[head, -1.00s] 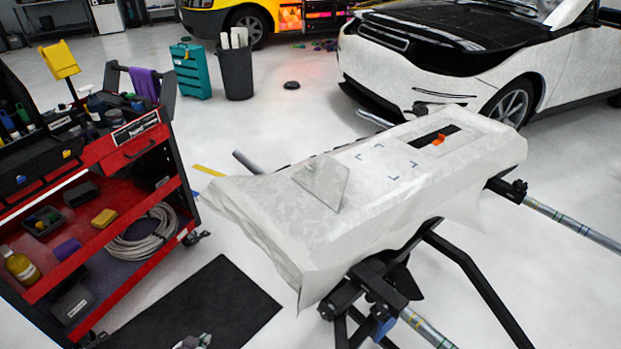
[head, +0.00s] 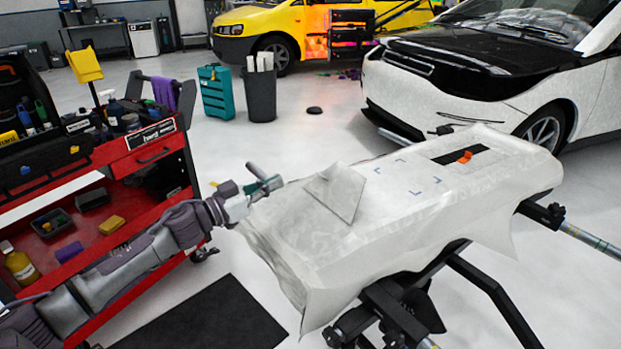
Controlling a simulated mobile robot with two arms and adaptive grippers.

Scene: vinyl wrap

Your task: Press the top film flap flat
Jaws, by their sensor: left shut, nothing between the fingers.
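A panel covered in pale film (head: 440,205) lies on a black stand in the head view. A film flap (head: 338,192) sticks up from its top surface, tilted, toward the left end. My left gripper (head: 264,180) is shut and empty. In the picture it is at the panel's left end, to the left of the flap and apart from it. Whether it touches the film edge I cannot tell. My right gripper is not in view.
A red tool cart (head: 150,165) stands on the left, behind my left arm. An orange tool (head: 465,157) lies on a black patch at the panel's far end. Film hangs loose over the panel's near edge. A black mat (head: 205,318) lies on the floor.

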